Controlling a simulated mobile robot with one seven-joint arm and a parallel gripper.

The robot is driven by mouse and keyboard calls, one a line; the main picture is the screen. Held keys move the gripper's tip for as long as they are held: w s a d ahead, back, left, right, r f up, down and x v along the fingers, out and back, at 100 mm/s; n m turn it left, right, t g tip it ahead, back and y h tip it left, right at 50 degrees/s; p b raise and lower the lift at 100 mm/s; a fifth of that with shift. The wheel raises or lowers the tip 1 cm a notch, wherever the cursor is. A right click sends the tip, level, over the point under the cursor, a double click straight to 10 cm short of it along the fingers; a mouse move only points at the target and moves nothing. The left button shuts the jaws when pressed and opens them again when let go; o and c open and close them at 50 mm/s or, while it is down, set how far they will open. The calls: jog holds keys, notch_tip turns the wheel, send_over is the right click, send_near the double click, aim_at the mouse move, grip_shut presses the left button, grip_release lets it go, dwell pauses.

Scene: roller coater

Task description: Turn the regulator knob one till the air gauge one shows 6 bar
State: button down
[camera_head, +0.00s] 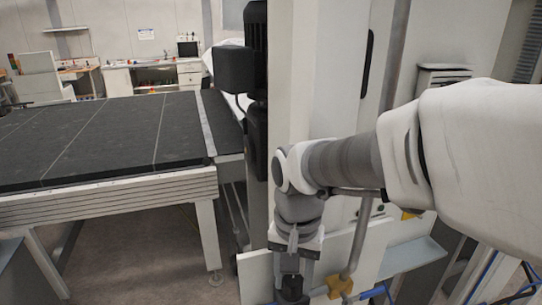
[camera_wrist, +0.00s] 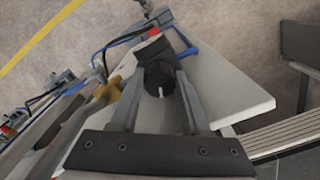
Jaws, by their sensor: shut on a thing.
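The regulator knob (camera_wrist: 160,80) is a round black knob with a short white mark, seen from above in the wrist view. My gripper (camera_wrist: 160,92) has one finger on each side of it and is shut on it. In the head view my gripper (camera_head: 291,270) points down at the lower middle, with a dark part (camera_head: 291,289) between or just below its fingers, probably the same knob. I cannot make out the face of the air gauge in either view, so its reading cannot be told.
A pale panel (camera_wrist: 232,92) lies behind the knob. A brass-yellow fitting (camera_wrist: 108,90) and blue hoses (camera_wrist: 188,52) are close by the fingers. In the head view a tall white machine column (camera_head: 318,60) stands behind my arm, and a dark-topped table (camera_head: 110,135) is at left.

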jog(key=shift+c, duration=1.9)
grip_release()
jog(key=shift+n, duration=0.3)
